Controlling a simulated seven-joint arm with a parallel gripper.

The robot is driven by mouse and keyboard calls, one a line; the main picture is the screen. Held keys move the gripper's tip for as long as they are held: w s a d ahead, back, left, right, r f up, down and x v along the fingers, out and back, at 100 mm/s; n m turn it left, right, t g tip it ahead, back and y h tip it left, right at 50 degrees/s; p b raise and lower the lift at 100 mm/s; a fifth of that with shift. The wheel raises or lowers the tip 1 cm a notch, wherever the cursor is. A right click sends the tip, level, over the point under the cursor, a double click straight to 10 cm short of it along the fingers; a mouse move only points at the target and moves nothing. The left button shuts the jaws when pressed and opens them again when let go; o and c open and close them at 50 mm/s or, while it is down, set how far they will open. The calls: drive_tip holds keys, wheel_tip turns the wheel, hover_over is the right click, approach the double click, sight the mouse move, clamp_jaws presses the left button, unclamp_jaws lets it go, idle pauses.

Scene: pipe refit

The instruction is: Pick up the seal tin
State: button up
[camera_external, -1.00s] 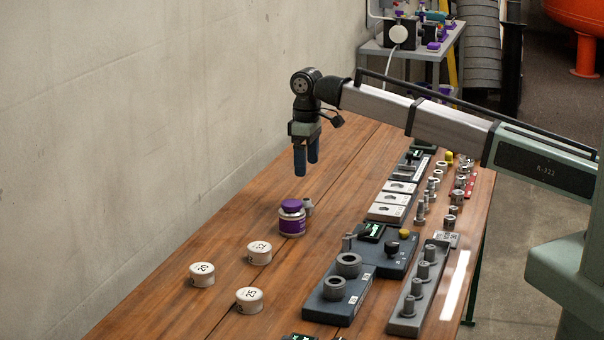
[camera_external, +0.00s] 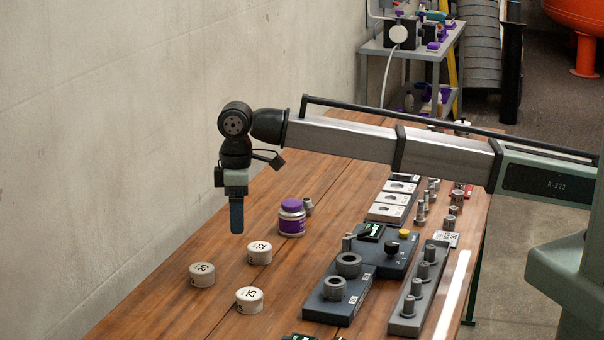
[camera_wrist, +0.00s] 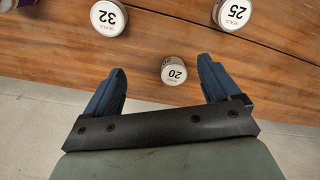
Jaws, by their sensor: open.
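Three round white seal tins with dark numbers stand on the wooden bench. The tin marked 20 (camera_external: 202,275) is at the left, the tin marked 32 (camera_external: 259,253) is farther back, and the tin marked 25 (camera_external: 249,300) is nearest the camera. In the wrist view, tin 20 (camera_wrist: 174,71) shows between the fingers and beyond their tips, tin 32 (camera_wrist: 108,18) is at upper left and tin 25 (camera_wrist: 231,14) at upper right. My gripper (camera_external: 237,232) is open and empty, pointing down above the bench, apart from the tins. Its two blue fingers (camera_wrist: 162,82) are spread in the wrist view.
A purple-lidded jar (camera_external: 292,218) and a small grey fitting (camera_external: 308,206) stand behind the tins. Dark blocks with grey rings (camera_external: 334,288) and a grey rack of pegs (camera_external: 407,318) are to the right. A concrete wall (camera_external: 130,130) borders the bench's left side.

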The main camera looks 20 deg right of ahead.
drive_tip(key=a+n+y, duration=0.1)
drive_tip(key=a, duration=0.6)
hover_over(201, 267)
drive_tip(key=shift+n, duration=0.4)
drive_tip(key=f, duration=0.7)
drive_tip(key=shift+s+d+f, duration=0.1)
drive_tip(key=shift+s+f, duration=0.1)
drive_tip(key=shift+f, duration=0.1)
drive_tip(key=shift+w+f, duration=0.1)
drive_tip(key=shift+f, duration=2.55)
drive_tip(key=shift+c, duration=0.5)
drive_tip(key=c, duration=1.1)
